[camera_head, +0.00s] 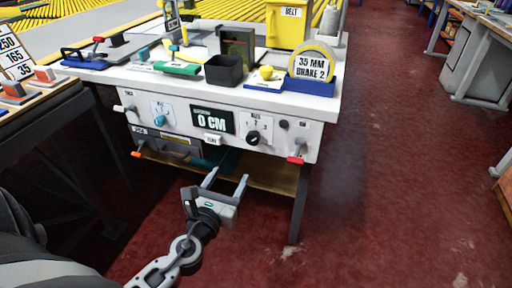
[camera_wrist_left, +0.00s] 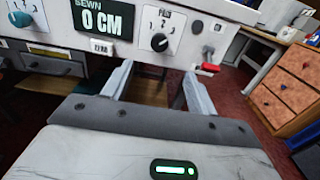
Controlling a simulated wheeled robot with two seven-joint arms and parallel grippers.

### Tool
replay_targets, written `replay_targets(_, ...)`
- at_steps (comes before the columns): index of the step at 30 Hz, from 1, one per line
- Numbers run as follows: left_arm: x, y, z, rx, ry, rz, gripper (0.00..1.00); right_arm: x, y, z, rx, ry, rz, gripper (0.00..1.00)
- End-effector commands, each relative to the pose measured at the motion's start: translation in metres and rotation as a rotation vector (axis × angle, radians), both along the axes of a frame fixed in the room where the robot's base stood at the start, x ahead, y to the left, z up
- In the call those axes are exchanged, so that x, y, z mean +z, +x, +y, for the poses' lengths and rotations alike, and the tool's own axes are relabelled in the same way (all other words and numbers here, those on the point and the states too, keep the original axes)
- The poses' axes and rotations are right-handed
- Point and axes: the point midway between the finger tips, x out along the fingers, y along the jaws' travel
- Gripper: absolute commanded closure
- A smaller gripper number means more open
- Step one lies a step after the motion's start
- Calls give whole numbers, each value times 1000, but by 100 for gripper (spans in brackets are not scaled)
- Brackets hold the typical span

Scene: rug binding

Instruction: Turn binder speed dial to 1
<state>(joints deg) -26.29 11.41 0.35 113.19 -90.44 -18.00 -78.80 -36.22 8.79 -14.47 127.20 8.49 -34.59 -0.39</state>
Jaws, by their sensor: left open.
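A black dial knob (camera_head: 253,138) sits on a white plate with numbers around it, on the front panel of the white table. It also shows in the left wrist view (camera_wrist_left: 159,42), where its small label is hard to read and its setting is unclear. My left gripper (camera_head: 226,180) is open and empty, below and in front of the panel, apart from both knobs. In the left wrist view its fingers (camera_wrist_left: 158,72) point toward the panel below the black knob.
A "0 CM" display (camera_head: 212,121) lies between the knobs. A red-tipped lever (camera_head: 296,160) sticks out at the panel's lower right. A black bin (camera_head: 223,70) and a tape roll (camera_head: 313,62) stand on the table. The red floor at right is mostly clear.

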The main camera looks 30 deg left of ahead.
Motion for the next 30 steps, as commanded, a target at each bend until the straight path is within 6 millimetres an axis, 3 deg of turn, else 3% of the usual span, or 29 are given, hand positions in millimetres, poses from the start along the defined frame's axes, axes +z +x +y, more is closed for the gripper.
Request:
replay_targets(1,-8,1,0,0,-1,0,42,-8,1,1,4,0,0,100)
replay_targets(7,-5,19,4,0,-1,-2,42,2,0,0,1,-1,-6,100)
replay_targets(21,-7,116,28,2,-2,-3,42,13,-1,-3,-10,-3,-32,100)
replay_targets(30,-8,151,37,1,-3,0,42,5,-1,-2,-6,-1,-17,100)
